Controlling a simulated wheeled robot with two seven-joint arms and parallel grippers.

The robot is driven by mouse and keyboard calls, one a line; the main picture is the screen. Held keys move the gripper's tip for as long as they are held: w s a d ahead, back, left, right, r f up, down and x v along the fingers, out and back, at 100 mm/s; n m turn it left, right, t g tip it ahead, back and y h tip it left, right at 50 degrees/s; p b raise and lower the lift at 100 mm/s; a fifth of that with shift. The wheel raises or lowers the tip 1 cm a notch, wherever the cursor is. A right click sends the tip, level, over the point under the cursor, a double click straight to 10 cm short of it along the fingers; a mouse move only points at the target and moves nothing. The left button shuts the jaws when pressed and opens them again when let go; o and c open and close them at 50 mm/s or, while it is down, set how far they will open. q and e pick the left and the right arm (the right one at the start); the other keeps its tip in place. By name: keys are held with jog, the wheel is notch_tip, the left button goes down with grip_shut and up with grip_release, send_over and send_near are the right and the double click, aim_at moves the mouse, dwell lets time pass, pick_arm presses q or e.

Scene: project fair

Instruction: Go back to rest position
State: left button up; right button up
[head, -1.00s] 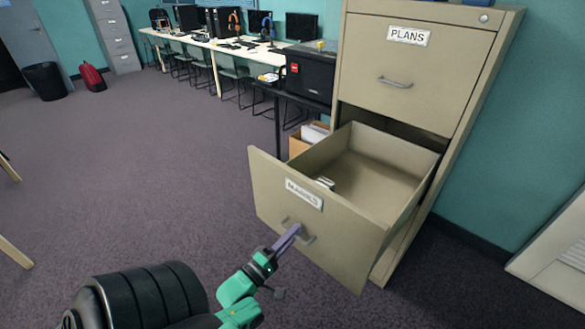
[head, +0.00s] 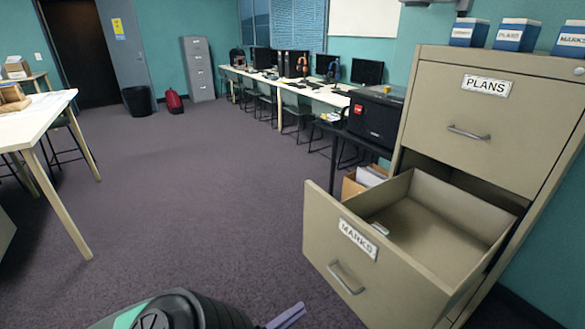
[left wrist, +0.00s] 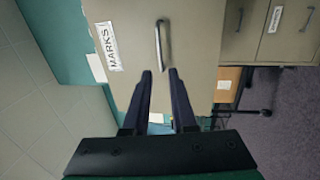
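The beige filing cabinet (head: 465,75) stands at the right of the head view. Its lower drawer (head: 385,278), labelled MARKS, is pulled out, and a small light item (head: 380,228) lies inside it. The drawer's handle (head: 346,279) is free. My left gripper (head: 287,316) shows only partly at the bottom edge of the head view, below and left of the handle. In the left wrist view, my left gripper (left wrist: 160,72) has its two dark fingers apart with nothing between them. The handle (left wrist: 160,45) is just beyond the fingertips. My right gripper is in neither view.
The upper drawer (head: 480,122), labelled PLANS, is shut. Several blue and white boxes (head: 516,35) stand on the cabinet. A white table (head: 35,120) is at the left. A computer desk (head: 300,87) runs along the back. The carpet (head: 190,190) between is clear.

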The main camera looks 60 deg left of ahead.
pick_arm(q)
jog(key=shift+s+f, duration=0.1)
jog(key=shift+s, duration=0.3)
